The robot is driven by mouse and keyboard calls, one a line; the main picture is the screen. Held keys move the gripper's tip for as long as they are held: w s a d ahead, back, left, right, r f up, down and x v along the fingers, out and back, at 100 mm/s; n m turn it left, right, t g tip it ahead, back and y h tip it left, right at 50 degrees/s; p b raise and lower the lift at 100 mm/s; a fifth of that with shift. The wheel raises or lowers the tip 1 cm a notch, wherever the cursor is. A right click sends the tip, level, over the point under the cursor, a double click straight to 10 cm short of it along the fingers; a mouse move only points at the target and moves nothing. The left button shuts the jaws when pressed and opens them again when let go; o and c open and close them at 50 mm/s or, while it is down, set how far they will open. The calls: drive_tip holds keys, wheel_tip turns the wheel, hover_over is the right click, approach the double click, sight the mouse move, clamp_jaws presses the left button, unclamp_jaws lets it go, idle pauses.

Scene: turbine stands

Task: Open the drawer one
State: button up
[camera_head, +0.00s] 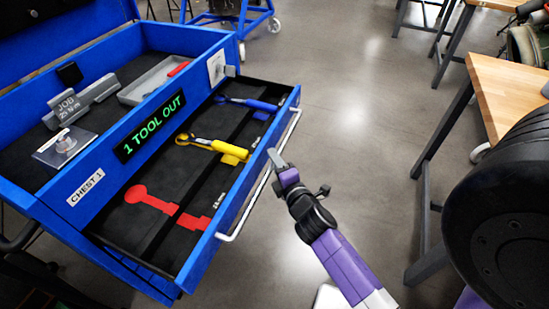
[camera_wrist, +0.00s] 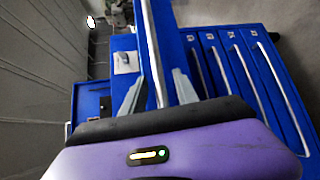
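The blue tool chest labelled "CHEST 1" (camera_head: 86,187) has its top drawer (camera_head: 190,262) pulled out. Inside lie a blue-handled tool (camera_head: 250,103) and a yellow tool (camera_head: 212,147); a red tool-shaped recess (camera_head: 165,207) is empty. The drawer's silver bar handle (camera_head: 246,208) runs along its front. My gripper (camera_head: 277,160) is at the handle, near its middle. In the wrist view my gripper (camera_wrist: 160,78) has its two fingers apart, with the handle bar (camera_wrist: 151,45) running between them and gaps on both sides. Contact with the bar cannot be told.
A lit sign (camera_head: 150,125) reads "1 TOOL OUT". Several closed lower drawers with bar handles (camera_wrist: 240,75) show in the wrist view. A wooden-topped table (camera_head: 510,90) stands at right. The grey floor (camera_head: 345,110) between chest and table is clear.

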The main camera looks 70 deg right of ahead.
drive_tip(key=shift+w+d+f, duration=0.1)
drive_tip(key=shift+w+d, duration=0.1)
clamp_jaws()
idle(1.4)
